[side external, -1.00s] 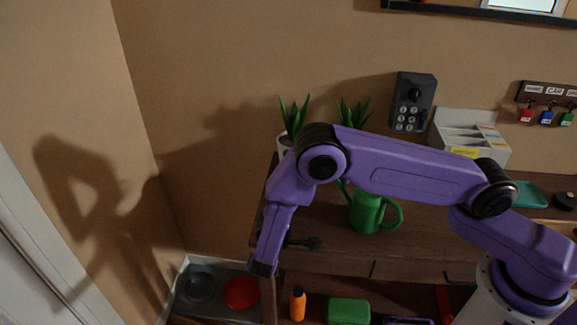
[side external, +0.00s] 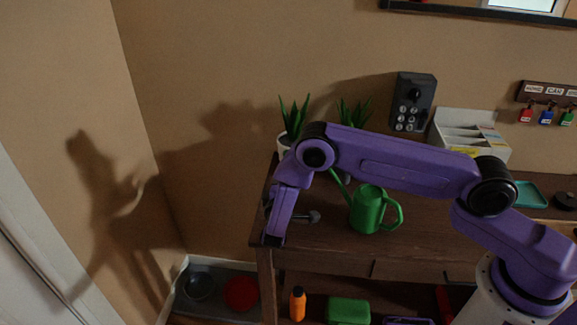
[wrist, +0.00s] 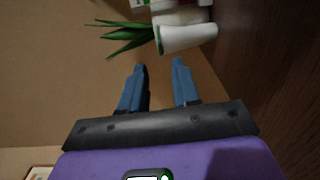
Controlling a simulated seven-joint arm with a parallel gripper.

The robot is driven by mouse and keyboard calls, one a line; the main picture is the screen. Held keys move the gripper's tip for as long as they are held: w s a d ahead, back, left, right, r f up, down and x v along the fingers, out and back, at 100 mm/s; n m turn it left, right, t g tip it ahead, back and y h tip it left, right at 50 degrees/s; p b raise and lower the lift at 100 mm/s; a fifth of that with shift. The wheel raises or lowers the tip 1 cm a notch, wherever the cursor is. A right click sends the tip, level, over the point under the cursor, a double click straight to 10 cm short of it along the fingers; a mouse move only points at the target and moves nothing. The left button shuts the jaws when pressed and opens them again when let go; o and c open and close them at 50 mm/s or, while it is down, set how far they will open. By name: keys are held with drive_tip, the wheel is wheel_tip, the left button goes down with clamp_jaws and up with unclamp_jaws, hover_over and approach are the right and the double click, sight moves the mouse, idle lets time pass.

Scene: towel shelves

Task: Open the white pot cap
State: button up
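A white pot (side external: 283,144) with a spiky green plant (side external: 294,117) stands at the back left of the wooden desk, partly hidden by my arm. In the wrist view a white pot (wrist: 190,37) and its green leaves (wrist: 128,36) lie beyond the fingertips, toward the top. I cannot make out a separate cap on it. My gripper (wrist: 159,66) has two blue fingers, apart with nothing between them, short of the pot. In the side view the fingers are not clearly visible behind my arm, near the desk's left edge.
A green watering can (side external: 367,209) stands on the desk right of my wrist. A second plant (side external: 354,117) is behind my arm. A paper organizer (side external: 471,134) and teal tray (side external: 530,195) are farther right. The tan wall is close behind the pots.

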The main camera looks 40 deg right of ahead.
drive_tip(key=x, duration=0.6)
drive_tip(key=shift+w+d, duration=0.2)
drive_tip(key=shift+w, duration=0.05)
clamp_jaws()
